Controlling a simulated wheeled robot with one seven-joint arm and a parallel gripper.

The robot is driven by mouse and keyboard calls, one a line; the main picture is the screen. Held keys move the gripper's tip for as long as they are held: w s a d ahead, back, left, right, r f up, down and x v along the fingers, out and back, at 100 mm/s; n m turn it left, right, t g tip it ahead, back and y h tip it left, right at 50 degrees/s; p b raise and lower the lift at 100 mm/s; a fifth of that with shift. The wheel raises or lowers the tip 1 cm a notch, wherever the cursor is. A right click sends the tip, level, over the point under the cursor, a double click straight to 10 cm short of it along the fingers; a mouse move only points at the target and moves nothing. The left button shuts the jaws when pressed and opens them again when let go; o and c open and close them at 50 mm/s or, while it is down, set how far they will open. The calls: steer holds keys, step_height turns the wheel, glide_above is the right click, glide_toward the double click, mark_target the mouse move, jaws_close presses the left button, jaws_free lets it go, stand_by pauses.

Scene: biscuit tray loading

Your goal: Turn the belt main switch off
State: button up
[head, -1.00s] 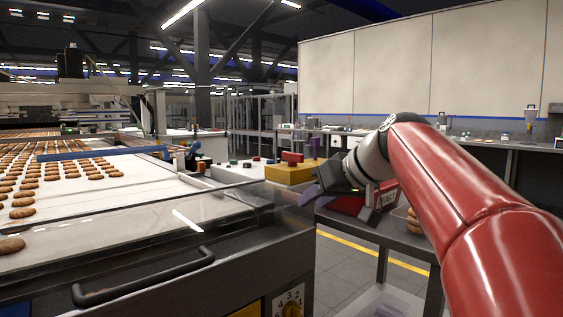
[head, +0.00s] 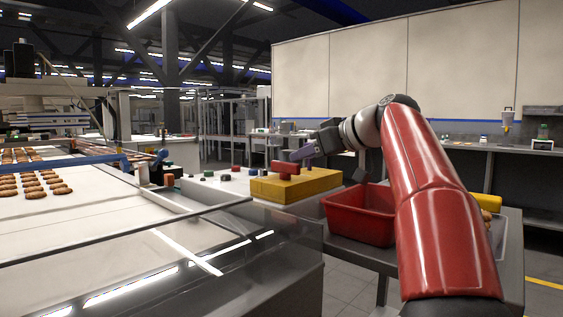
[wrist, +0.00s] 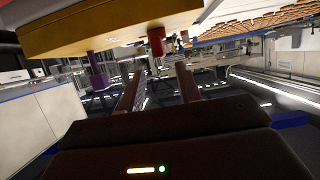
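A yellow box (head: 297,187) stands at the far right end of the belt machine. A red handle (head: 286,168), which looks like the main switch, sticks up from its top. In the wrist view, which looks upside down, the yellow box (wrist: 110,24) is at the top with the red handle (wrist: 157,40) pointing down from it. A purple post (wrist: 97,72) stands on the same box. My gripper (head: 308,151) is above the box, near the handle. In the wrist view my gripper (wrist: 157,78) is open and empty, with the handle just beyond the gap between its fingers.
Several small coloured buttons (head: 226,175) sit on the white panel left of the box. A red bin (head: 358,213) stands on a grey table (head: 510,240) below my arm. Biscuits (head: 33,183) lie on the belt at left. A long counter runs along the back wall.

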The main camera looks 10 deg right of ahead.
mark_target(285, 170)
steer(key=x, duration=0.7)
steer(key=shift+a+f, duration=0.1)
steer(key=shift+c, duration=0.2)
jaws_close()
